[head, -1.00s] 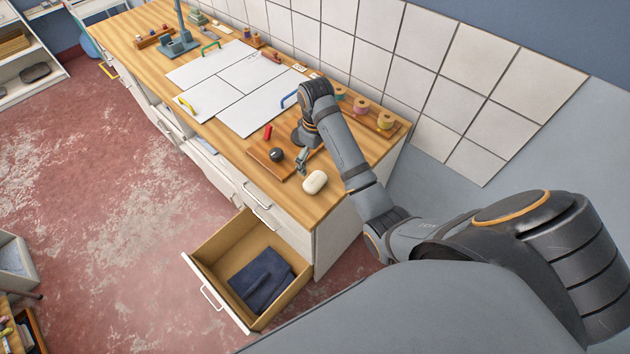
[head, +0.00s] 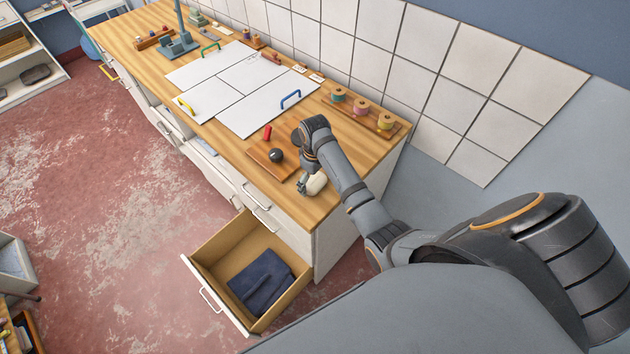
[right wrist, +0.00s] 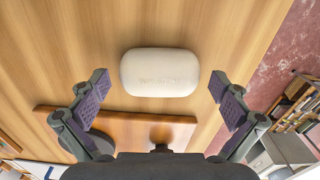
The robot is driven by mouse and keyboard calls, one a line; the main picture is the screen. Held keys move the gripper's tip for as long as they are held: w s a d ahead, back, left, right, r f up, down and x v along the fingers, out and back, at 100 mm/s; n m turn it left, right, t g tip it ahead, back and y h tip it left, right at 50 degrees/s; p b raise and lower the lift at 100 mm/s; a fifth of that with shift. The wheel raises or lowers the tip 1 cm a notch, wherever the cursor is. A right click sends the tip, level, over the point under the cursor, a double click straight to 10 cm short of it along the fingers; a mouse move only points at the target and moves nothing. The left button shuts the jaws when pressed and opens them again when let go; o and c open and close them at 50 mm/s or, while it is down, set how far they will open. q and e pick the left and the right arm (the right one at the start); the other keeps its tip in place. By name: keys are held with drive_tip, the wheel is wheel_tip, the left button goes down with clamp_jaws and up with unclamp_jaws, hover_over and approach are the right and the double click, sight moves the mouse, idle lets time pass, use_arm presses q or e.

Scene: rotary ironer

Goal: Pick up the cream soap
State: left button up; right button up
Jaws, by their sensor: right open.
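The cream soap (right wrist: 160,72) is a rounded bar lying on the wooden counter. In the right wrist view it sits ahead of and between my two open fingers, apart from both. In the head view the soap (head: 316,184) is near the counter's front right corner, partly hidden by my right gripper (head: 304,185). In the right wrist view my right gripper (right wrist: 161,97) is open and empty, its purple pads on either side. My left gripper is in neither current view.
A wooden board (head: 262,152) with a dark round knob (head: 276,155) lies beside the soap. A red piece (head: 267,132) is behind it. An open drawer (head: 210,250) with dark folded cloth (head: 262,280) juts out below. Thread spools (head: 361,106) stand by the tiled wall.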

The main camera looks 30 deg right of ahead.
drive_tip(key=c, duration=1.1)
drive_tip(key=shift+r, duration=0.1)
